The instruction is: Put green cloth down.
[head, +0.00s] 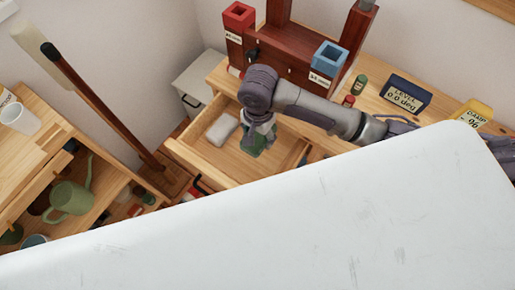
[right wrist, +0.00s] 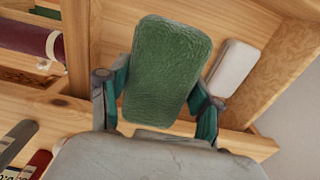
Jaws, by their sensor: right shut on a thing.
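The green cloth (right wrist: 168,70), a folded, rounded block with a textured surface, is between the two fingers of my right gripper (right wrist: 158,100). In the head view, my right gripper (head: 260,138) reaches down into an open wooden drawer (head: 184,152), with the green cloth (head: 252,149) partly hidden below it. Whether the cloth touches the drawer floor I cannot tell. A white folded cloth (head: 222,129) lies in the drawer to the left of the gripper. It also shows in the right wrist view (right wrist: 232,68). My left gripper is not in view.
The drawer's wooden walls surround the gripper, with a divider (head: 295,154) to its right. A green watering can (head: 70,197) stands at left. The lower head view is blocked.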

